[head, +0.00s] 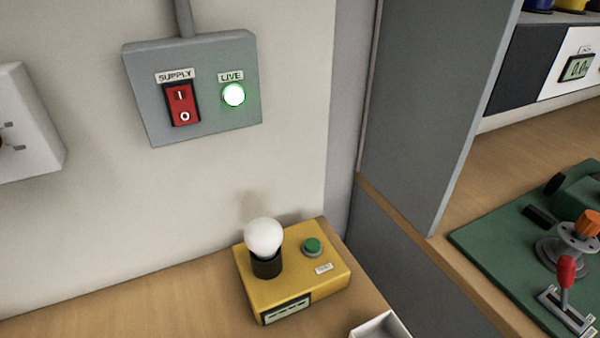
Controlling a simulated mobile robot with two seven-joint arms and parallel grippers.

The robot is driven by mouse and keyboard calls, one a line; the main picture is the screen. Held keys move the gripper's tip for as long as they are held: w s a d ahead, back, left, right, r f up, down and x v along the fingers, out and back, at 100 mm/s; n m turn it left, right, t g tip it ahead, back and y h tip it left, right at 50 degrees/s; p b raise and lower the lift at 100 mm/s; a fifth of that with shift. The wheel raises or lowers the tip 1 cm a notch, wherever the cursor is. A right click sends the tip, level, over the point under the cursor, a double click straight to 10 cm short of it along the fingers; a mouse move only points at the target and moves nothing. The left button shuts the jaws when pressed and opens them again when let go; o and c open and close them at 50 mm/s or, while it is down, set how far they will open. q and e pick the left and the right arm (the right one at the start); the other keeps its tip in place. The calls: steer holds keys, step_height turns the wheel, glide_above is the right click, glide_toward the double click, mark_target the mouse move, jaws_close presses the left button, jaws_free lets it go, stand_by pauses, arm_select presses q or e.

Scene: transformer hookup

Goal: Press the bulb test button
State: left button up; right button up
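The bulb test box (327,285) is yellow and sits on the wooden bench in the lower middle of the head view. A white bulb (264,236) stands upright in a black socket (266,265) on its top and looks unlit. A green button (312,246) with a grey collar is on the box's top, right of the bulb. A small white label is in front of the button, too small to read. Neither gripper is in view, and nothing touches the button.
A grey supply box (205,125) on the wall has a red switch (182,104) and a glowing LIVE lamp (233,95). A grey panel (425,100) stands to the right. A green board (500,240) with a red lever (565,272) lies beyond. A white tray (362,332) is at the bottom edge.

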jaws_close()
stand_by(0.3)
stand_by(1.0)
